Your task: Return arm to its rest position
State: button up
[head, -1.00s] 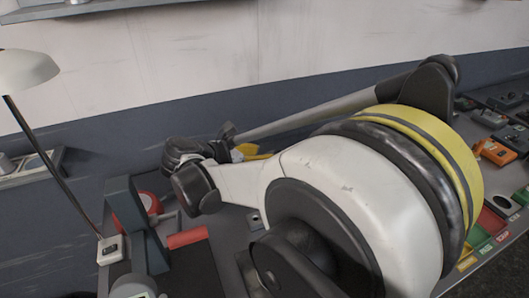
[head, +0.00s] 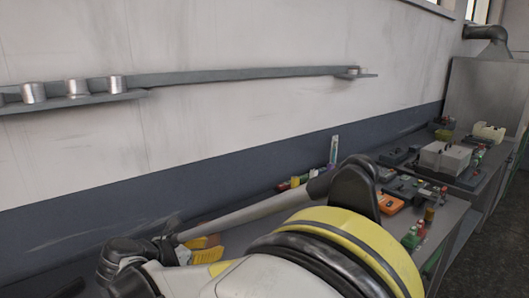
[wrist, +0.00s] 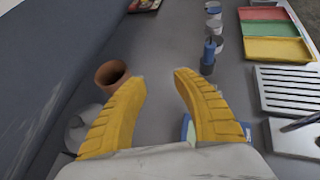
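My gripper (wrist: 159,76) shows two yellow ribbed fingers in the wrist view. Their tips are apart with only grey bench between them, so it is open and empty. It points along the bench top. In the head view, part of my gripper (head: 204,250) shows as yellow pieces behind my folded arm. My white arm with its yellow band fills the bottom of that view and hides much of the bench. I see no pan in these frames.
A brown pot (wrist: 112,76) stands close by the left finger. A blue bottle (wrist: 208,57) and several cans stand ahead. Coloured trays (wrist: 272,28) and a slotted white rack (wrist: 288,90) lie at the right. A wall shelf (head: 230,75) runs above the bench, and a grey box (head: 450,158) stands farther right.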

jog(key=s+d+r+m+g+y, duration=0.1)
jog(key=s+d+r+m+g, duration=0.15)
jog(key=d+m, duration=0.6)
jog(key=s+d+r+m+g+y, duration=0.15)
jog(key=s+d+m, duration=0.25)
jog(key=d, duration=0.9)
jog(key=s+d+f+m+y, duration=0.1)
jog(key=s+d+m+y, duration=0.1)
jog(key=s+d+m, duration=0.3)
jog(key=s+d+f+m+y, duration=0.1)
jog(key=s+d+m, duration=0.4)
jog(key=s+m, duration=0.5)
jog(key=shift+s+d+f+m+t+y, duration=0.25)
jog(key=shift+s+f+m+t+y, duration=0.1)
jog(key=shift+f, duration=0.45)
